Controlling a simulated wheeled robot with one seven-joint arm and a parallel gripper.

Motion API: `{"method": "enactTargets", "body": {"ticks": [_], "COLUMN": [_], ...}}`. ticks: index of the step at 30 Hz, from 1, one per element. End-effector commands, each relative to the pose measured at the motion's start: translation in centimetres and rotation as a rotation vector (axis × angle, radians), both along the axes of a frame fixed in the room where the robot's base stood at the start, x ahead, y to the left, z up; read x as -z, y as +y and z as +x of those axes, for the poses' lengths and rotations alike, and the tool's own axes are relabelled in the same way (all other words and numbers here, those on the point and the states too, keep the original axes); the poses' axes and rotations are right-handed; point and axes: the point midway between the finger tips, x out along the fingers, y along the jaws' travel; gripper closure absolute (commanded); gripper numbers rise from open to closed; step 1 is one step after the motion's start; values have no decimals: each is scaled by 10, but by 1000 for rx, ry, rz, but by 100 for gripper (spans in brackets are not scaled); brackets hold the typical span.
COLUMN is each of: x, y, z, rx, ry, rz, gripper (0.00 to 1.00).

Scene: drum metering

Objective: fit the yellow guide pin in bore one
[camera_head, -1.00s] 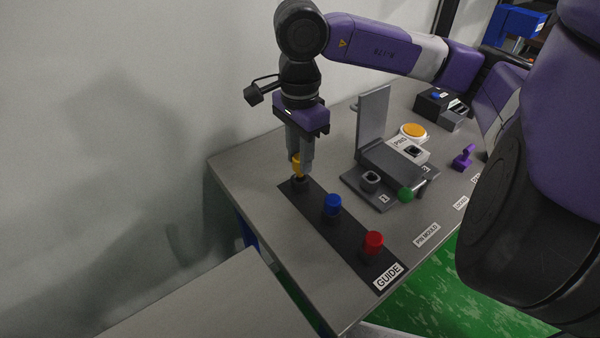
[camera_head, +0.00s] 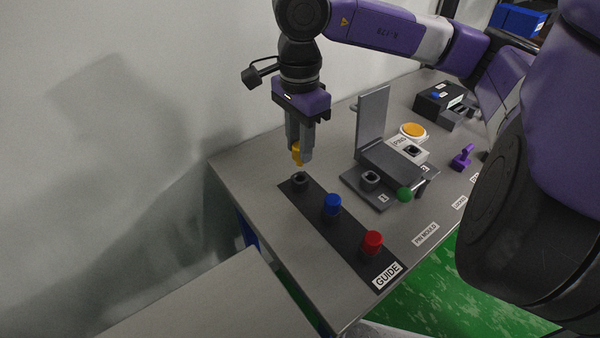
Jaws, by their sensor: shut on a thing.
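The yellow guide pin (camera_head: 297,153) is held between the fingers of my gripper (camera_head: 299,158). My gripper is shut on it, above the dark guide rack (camera_head: 347,246). The pin hangs above the empty holder (camera_head: 299,181) at the rack's far end, apart from it. The pin's upper part is hidden by the fingers. A dark grey fixture (camera_head: 369,198) stands right of the rack. Its near socket, labelled 1 (camera_head: 370,179), looks open and empty. A second label shows further back on the fixture, partly hidden.
A blue pin (camera_head: 332,204) and a red pin (camera_head: 372,242) stand in the rack. Behind are an orange button (camera_head: 413,130), a black box (camera_head: 437,101) and a purple piece (camera_head: 462,157).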

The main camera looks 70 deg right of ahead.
Motion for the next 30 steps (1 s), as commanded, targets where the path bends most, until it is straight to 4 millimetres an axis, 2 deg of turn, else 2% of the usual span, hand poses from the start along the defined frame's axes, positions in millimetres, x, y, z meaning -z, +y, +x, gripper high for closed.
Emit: {"method": "enactTargets", "body": {"ticks": [11, 30], "x": [-3, -37], "y": [0, 0], "z": [0, 0], "rx": [0, -1], "ry": [0, 1], "rz": [0, -1], "gripper": [100, 100]}}
